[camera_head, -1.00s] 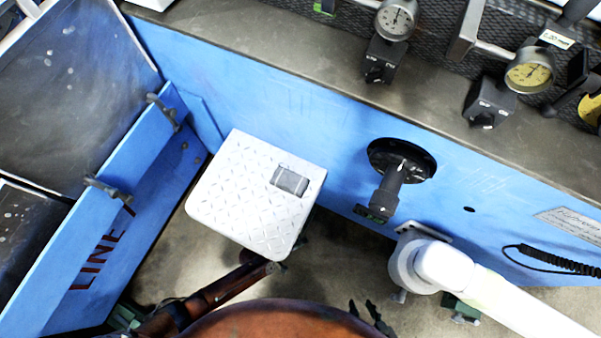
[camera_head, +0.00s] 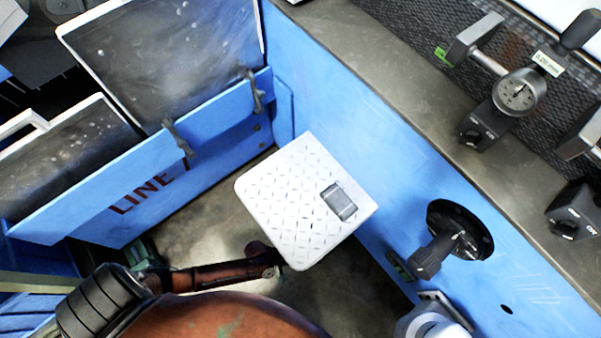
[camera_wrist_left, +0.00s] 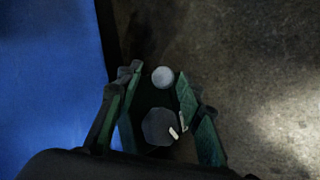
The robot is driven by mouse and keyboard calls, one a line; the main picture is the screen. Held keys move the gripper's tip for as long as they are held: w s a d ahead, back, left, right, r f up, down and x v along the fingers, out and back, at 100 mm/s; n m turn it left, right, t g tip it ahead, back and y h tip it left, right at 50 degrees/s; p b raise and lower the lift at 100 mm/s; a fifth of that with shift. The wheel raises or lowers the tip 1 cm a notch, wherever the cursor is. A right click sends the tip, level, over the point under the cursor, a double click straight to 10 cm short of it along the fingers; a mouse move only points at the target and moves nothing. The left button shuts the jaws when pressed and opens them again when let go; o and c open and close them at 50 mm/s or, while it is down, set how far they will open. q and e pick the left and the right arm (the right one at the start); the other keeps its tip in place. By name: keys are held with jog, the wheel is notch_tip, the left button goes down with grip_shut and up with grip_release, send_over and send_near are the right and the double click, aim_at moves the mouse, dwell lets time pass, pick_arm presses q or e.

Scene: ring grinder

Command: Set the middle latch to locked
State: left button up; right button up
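Two dark latches show in the head view on the blue panel marked LINE: an upper latch (camera_head: 255,92) and a lower latch (camera_head: 178,137). Both are small, and I cannot tell their settings or which is the middle one. My left gripper (camera_wrist_left: 159,88) shows in the left wrist view with its green-padded fingers apart. A dark knob with a white mark (camera_wrist_left: 160,126) and a grey round piece (camera_wrist_left: 162,77) appear between the fingers; no grip on either is visible. I cannot make out this gripper clearly in the head view. My right gripper is out of view.
A white textured step plate (camera_head: 290,200) stands out in the corner. A black round mount with a handle (camera_head: 435,255) is on the long blue wall (camera_head: 365,135). Bare floor (camera_head: 210,225) lies between panel and plate.

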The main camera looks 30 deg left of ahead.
pick_arm(q)
jog(key=v, duration=0.6)
jog(key=shift+c, duration=0.4)
